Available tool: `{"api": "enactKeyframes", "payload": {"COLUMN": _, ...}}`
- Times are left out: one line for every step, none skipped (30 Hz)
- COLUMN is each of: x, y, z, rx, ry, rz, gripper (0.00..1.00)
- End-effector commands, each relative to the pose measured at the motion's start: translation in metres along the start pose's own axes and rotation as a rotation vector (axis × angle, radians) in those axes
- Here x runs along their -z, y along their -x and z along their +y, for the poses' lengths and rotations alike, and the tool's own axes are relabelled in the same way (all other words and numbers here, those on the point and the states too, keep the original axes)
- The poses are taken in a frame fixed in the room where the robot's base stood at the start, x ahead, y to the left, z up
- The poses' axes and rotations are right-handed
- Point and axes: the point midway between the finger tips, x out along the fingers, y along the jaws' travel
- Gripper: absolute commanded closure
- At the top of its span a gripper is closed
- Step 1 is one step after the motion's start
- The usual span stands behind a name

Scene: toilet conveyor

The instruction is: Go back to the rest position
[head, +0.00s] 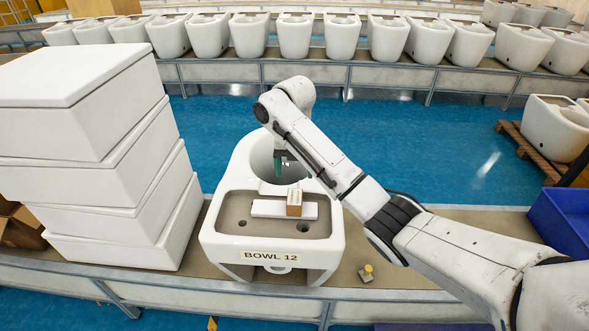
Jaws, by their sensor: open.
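My gripper (281,168) points down at the round opening of a white toilet bowl (222,228) labelled "BOWL 12". Its fingers are small and dark greenish in this view and look empty. The lower part of the opening is partly hidden by the wrist. A small tan and white box (294,203) sits on a white flat slab (266,209) on the bowl's rear deck, just in front of my gripper and apart from it. My arm reaches in from the lower right.
A tall stack of white lidded boxes (110,205) stands close to the bowl's left. A small yellow-topped object (367,273) lies on the conveyor (480,224) right of the bowl. A blue bin (560,222) is at the right. Another conveyor behind carries many bowls (295,36).

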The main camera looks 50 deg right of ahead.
Motion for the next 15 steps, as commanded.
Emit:
{"api": "enactKeyframes", "payload": {"x": -0.0001, "y": -0.0002, "z": 0.0000, "rx": 0.000, "ry": 0.000, "rz": 0.000, "gripper": 0.22}}
{"api": "enactKeyframes", "payload": {"x": -0.0001, "y": -0.0003, "z": 0.0000, "rx": 0.000, "ry": 0.000, "rz": 0.000, "gripper": 0.22}}
{"api": "enactKeyframes", "payload": {"x": -0.0001, "y": -0.0003, "z": -0.0001, "rx": 0.000, "ry": 0.000, "rz": 0.000, "gripper": 0.22}}
{"api": "enactKeyframes", "payload": {"x": -0.0001, "y": -0.0003, "z": -0.0001, "rx": 0.000, "ry": 0.000, "rz": 0.000, "gripper": 0.22}}
{"api": "enactKeyframes", "payload": {"x": -0.0001, "y": -0.0003, "z": 0.0000, "rx": 0.000, "ry": 0.000, "rz": 0.000, "gripper": 0.22}}
{"api": "enactKeyframes", "payload": {"x": -0.0001, "y": -0.0004, "z": -0.0001, "rx": 0.000, "ry": 0.000, "rz": 0.000, "gripper": 0.22}}
{"api": "enactKeyframes", "payload": {"x": -0.0001, "y": -0.0004, "z": -0.0001, "rx": 0.000, "ry": 0.000, "rz": 0.000, "gripper": 0.22}}
{"api": "enactKeyframes", "payload": {"x": -0.0001, "y": -0.0004, "z": -0.0001, "rx": 0.000, "ry": 0.000, "rz": 0.000, "gripper": 0.22}}
{"api": "enactKeyframes", "payload": {"x": 0.0000, "y": -0.0004, "z": -0.0001, "rx": 0.000, "ry": 0.000, "rz": 0.000, "gripper": 0.22}}
{"api": "enactKeyframes", "payload": {"x": -0.0001, "y": -0.0004, "z": -0.0001, "rx": 0.000, "ry": 0.000, "rz": 0.000, "gripper": 0.22}}
{"api": "enactKeyframes", "payload": {"x": 0.0000, "y": -0.0004, "z": -0.0001, "rx": 0.000, "ry": 0.000, "rz": 0.000, "gripper": 0.22}}
{"api": "enactKeyframes", "payload": {"x": -0.0001, "y": -0.0005, "z": -0.0001, "rx": 0.000, "ry": 0.000, "rz": 0.000, "gripper": 0.22}}
{"api": "enactKeyframes", "payload": {"x": 0.0000, "y": -0.0005, "z": -0.0001, "rx": 0.000, "ry": 0.000, "rz": 0.000, "gripper": 0.22}}
{"api": "enactKeyframes", "payload": {"x": 0.0027, "y": -0.0024, "z": 0.0028, "rx": -0.005, "ry": -0.006, "rz": 0.001, "gripper": 0.22}}
{"api": "enactKeyframes", "payload": {"x": 0.0087, "y": -0.0063, "z": 0.0092, "rx": -0.018, "ry": -0.025, "rz": 0.001, "gripper": 0.22}}
